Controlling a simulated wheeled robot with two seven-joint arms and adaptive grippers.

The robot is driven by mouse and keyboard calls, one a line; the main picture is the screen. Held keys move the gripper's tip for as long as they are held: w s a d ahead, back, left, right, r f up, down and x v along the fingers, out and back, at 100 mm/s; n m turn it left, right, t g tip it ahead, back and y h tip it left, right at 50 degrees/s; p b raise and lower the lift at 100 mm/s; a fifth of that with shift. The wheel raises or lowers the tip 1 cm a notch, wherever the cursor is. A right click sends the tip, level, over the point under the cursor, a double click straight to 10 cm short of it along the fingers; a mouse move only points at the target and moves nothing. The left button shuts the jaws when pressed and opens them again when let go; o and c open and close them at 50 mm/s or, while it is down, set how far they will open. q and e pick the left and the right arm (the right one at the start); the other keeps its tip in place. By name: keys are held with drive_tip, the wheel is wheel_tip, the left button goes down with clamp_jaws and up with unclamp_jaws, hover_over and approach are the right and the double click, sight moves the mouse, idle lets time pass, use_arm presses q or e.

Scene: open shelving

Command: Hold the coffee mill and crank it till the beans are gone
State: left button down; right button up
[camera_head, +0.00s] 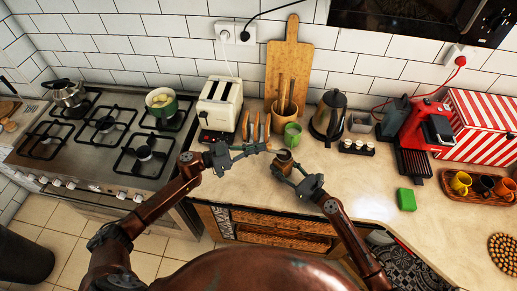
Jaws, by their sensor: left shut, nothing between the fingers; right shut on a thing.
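The coffee mill (284,157) is a small dark brown, cup-like thing near the front edge of the counter, below the green mug. My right gripper (283,167) comes in from the lower right and is shut on the mill's body. My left gripper (264,148) comes in from the left and is shut and empty, its tips just up and left of the mill. The crank and any beans are too small to make out. I cannot tell whether the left fingertips touch the mill.
A toast rack (255,127) and a green mug (292,135) stand just behind the grippers. A toaster (220,104) and a kettle (328,116) are farther back. A green sponge (406,200) lies to the right. The counter (355,185) between mill and sponge is clear.

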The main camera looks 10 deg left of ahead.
use_arm(q)
drive_tip(key=w+d+m+g+h, duration=0.1)
drive_tip(key=w+d+m+g, duration=0.1)
drive_tip(key=w+m+g, duration=0.2)
drive_tip(key=w+g, duration=0.2)
drive_tip(key=shift+w+h, duration=0.35)
drive_tip(key=shift+h, duration=0.05)
drive_tip(key=shift+a, duration=0.1)
idle(1.2)
drive_tip(key=a, duration=1.4)
drive_tip(key=s+d+n+t+y, duration=0.35)
drive_tip(key=s+n+t, duration=0.4)
drive_tip(key=s, duration=0.65)
drive_tip(key=w+d+m+t, duration=0.1)
drive_tip(key=w+d, duration=0.7)
drive_tip(key=d, duration=0.2)
drive_tip(key=shift+w+t, duration=0.35)
